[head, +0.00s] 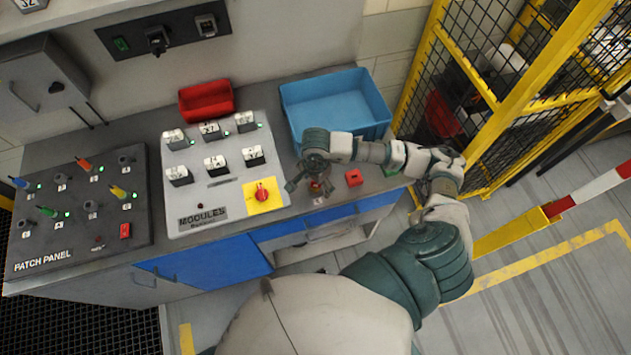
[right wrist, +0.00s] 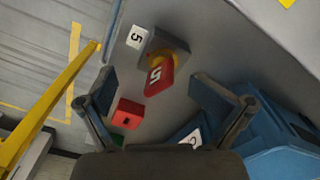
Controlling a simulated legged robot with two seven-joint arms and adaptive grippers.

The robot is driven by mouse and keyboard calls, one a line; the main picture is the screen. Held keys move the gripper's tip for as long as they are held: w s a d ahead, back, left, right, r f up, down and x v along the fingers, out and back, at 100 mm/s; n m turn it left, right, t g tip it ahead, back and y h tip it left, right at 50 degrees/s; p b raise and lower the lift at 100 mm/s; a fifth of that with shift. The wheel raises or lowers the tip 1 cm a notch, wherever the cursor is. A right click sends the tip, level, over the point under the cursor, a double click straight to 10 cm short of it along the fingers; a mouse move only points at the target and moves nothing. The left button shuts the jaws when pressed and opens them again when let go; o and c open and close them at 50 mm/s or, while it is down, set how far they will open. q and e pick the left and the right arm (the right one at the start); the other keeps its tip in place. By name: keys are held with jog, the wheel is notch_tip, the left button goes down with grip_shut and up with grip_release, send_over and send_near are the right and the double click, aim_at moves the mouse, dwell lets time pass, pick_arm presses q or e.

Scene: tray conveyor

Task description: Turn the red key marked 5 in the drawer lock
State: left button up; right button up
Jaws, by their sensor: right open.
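The red key (right wrist: 157,78), marked 5, stands in the drawer lock (right wrist: 164,46), a grey block with a yellow part around the key. A white label with a 5 (right wrist: 137,37) is beside the lock. My right gripper (right wrist: 152,80) is open, with one finger on each side of the key and a visible gap to both. In the head view my right gripper (head: 309,188) is over the counter's front edge and partly hides the key and lock (head: 316,186). My left gripper is not in view.
A small red block (right wrist: 128,113) lies near the lock; it also shows in the head view (head: 354,177). A blue bin (head: 352,122) stands behind my gripper. The modules panel (head: 228,204) is to the left. Yellow mesh fencing (head: 470,95) bounds the right.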

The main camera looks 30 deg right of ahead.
jog(key=shift+w+r, duration=0.1)
jog(key=shift+r, duration=0.05)
notch_tip(320, 180, up, 12)
jog(key=shift+f, duration=0.2)
dwell(0.5)
